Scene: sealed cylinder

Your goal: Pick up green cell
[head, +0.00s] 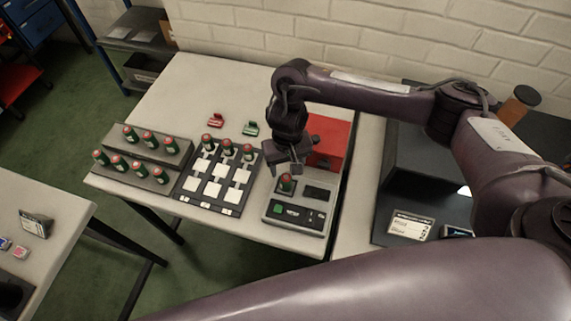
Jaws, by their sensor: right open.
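Several green cells with red tops stand in the grey stepped rack (118,152) at the left. More green cells (227,148) stand along the back row of the dark tray (183,187) with white squares. One cell (286,182) stands upright in the grey device (271,210) at the right of the table. My right gripper (289,168) is open and points down just above this cell; I cannot tell whether the fingers are around it. My left gripper is not in view.
A red box (330,135) stands close behind the device, beside my right gripper. A red clip (215,120) and a green clip (250,129) lie on the table (190,80) behind the tray. The table's back left is clear.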

